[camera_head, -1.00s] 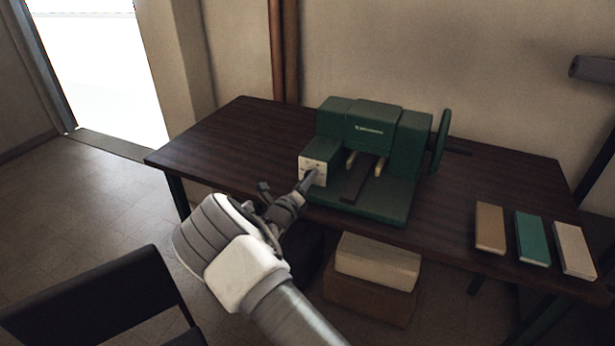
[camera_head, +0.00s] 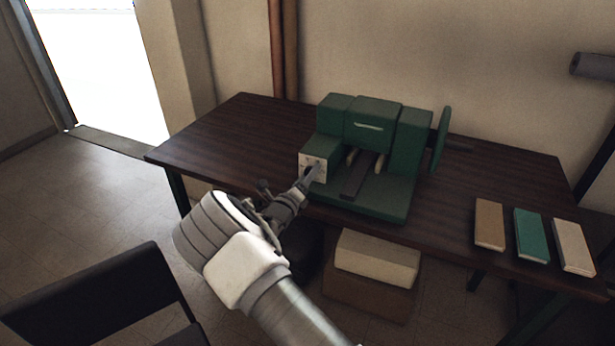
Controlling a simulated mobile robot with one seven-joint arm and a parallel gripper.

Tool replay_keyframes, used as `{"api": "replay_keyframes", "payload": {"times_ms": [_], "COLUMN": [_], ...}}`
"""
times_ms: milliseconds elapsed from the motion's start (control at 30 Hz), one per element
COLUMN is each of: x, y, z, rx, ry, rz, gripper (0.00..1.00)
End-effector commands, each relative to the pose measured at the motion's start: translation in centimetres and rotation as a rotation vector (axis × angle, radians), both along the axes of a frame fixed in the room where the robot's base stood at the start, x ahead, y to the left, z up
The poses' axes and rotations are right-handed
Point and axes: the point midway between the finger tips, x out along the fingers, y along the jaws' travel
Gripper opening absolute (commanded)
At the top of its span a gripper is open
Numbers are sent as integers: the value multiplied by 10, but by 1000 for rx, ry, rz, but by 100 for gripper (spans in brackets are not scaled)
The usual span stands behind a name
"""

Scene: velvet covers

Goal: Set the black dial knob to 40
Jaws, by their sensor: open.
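A green machine (camera_head: 385,197) with a handwheel on its right side stands on the dark wooden table. A white dial plate (camera_head: 306,161) with small dark marks is on the front of its left block. The black dial knob is mostly hidden behind my fingertips, and its setting cannot be read. My gripper (camera_head: 312,174) reaches up from the lower left, with its fingertips at the lower right part of the plate. It is open. I cannot tell whether the fingers touch the knob or stand around it.
A brown, a green and a cream book-like block (camera_head: 574,247) lie at the table's right end. Boxes (camera_head: 376,258) are stacked under the table. A black chair (camera_head: 100,300) is at the lower left. The table's left part (camera_head: 225,135) is clear.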

Motion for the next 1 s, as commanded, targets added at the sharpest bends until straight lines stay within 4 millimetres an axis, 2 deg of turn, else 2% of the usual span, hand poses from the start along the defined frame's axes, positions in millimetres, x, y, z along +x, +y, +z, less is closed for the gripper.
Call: {"api": "replay_keyframes", "payload": {"times_ms": [167, 267, 700, 800, 1000], "x": [-12, -28, -127, -143, -161], "y": [5, 12, 48, 53, 59], "z": [0, 0, 0, 0, 0], "rx": [0, 2, 1, 0, 0], "ry": [0, 1, 2, 1, 1], "rz": [1, 3, 4, 2, 1], "gripper": [70, 70, 70, 70, 70]}}
